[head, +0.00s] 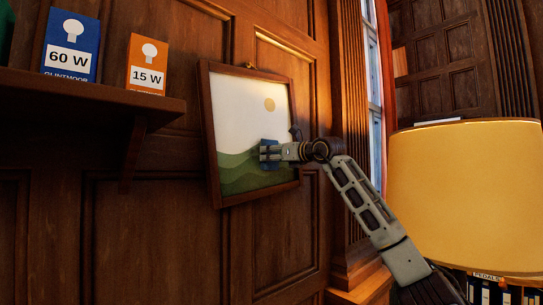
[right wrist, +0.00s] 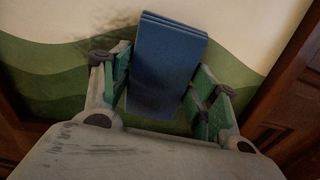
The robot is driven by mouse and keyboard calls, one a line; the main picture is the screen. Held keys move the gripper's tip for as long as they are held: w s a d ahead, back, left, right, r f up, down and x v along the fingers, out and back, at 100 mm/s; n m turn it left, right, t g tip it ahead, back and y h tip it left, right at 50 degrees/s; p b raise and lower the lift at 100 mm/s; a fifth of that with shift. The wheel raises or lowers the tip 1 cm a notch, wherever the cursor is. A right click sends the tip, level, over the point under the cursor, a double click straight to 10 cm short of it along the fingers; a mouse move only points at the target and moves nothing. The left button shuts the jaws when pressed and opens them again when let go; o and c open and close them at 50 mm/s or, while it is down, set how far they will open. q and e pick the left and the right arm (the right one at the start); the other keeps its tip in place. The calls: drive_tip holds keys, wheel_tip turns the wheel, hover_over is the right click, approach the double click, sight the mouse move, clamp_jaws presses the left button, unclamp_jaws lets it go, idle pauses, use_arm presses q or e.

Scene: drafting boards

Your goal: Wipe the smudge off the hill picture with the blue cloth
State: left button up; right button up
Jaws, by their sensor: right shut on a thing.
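The hill picture (head: 238,110), with green hills, pale sky and a yellow sun in a brown wooden frame, hangs slightly tilted on the panelled wall. My right gripper (head: 280,152) is shut on the folded blue cloth (head: 267,143) in front of the picture's hills. In the right wrist view the cloth (right wrist: 168,58) stands between the green-padded fingers, its far end towards the picture. Whether it touches the picture I cannot tell. The dark, speckled smudge (right wrist: 112,32) shows left of the cloth, near the hill line; the cloth may hide part of it. My left gripper is not in view.
A wooden shelf (head: 90,97) at the left holds a blue 60 W box (head: 70,45) and an orange 15 W box (head: 146,66). A large yellow lampshade (head: 465,195) stands at the right, close to my right arm. The wall below the picture is clear.

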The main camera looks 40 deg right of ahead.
drive_tip(key=shift+d, duration=0.15)
drive_tip(key=shift+w+d+r, duration=0.15)
drive_tip(key=shift+d, duration=1.6)
drive_tip(key=shift+a, duration=0.1)
drive_tip(key=a, duration=0.2)
drive_tip(key=a+b, duration=0.1)
drive_tip(key=shift+a+f, duration=0.25)
drive_tip(key=shift+a, duration=0.1)
idle(0.4)
drive_tip(key=shift+s+a+f+b, duration=0.1)
drive_tip(key=shift+s+a+b, duration=0.1)
drive_tip(key=shift+a, duration=0.65)
drive_tip(key=shift+s+a+f+b, duration=0.1)
drive_tip(key=shift+a+b, duration=0.05)
drive_tip(key=shift+a, duration=0.8)
